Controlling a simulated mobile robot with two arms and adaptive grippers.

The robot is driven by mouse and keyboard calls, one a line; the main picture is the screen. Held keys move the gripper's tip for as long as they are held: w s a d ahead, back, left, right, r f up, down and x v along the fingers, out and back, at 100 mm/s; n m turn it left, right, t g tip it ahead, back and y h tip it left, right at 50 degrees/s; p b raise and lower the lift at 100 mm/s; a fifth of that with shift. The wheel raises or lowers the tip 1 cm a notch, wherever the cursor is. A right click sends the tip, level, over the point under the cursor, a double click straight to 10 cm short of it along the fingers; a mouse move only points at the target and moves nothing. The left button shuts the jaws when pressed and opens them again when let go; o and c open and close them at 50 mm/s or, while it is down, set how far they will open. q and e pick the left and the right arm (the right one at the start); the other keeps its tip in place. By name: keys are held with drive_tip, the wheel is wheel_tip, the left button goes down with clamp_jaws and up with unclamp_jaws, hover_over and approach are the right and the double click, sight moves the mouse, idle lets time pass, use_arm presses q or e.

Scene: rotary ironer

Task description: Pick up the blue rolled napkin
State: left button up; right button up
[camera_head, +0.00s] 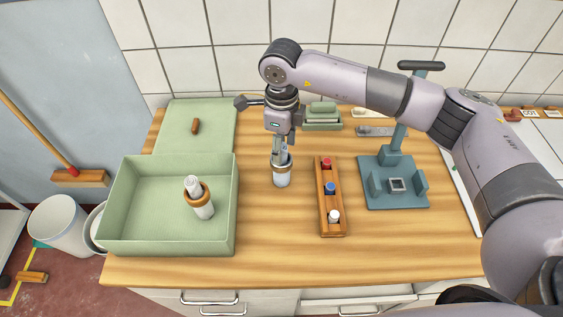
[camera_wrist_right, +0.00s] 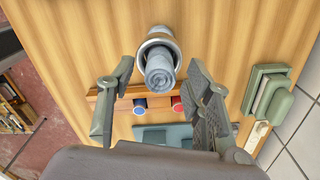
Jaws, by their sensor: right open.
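The blue rolled napkin (camera_wrist_right: 159,72) stands upright on the wooden worktop in a silver ring. In the head view the ringed roll (camera_head: 282,177) looks whitish, and its upper end is partly hidden by my right gripper. My right gripper (camera_head: 280,152) points down right over the roll's top. In the right wrist view the open fingers (camera_wrist_right: 160,68) are on either side of the napkin's end, with gaps visible on both sides. Whether the fingertips reach down past its top is hard to tell. My left gripper is in neither view.
A green tray (camera_head: 168,245) at left holds a white roll (camera_head: 193,186) in a brown ring. A wooden rack (camera_head: 332,224) with red, blue and white pieces stands just right of the napkin. A teal stand (camera_head: 400,203) is farther right. Green blocks (camera_head: 322,117) lie behind.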

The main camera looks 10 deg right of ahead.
drive_tip(key=shift+f, duration=0.65)
drive_tip(key=shift+c, duration=0.5)
clamp_jaws()
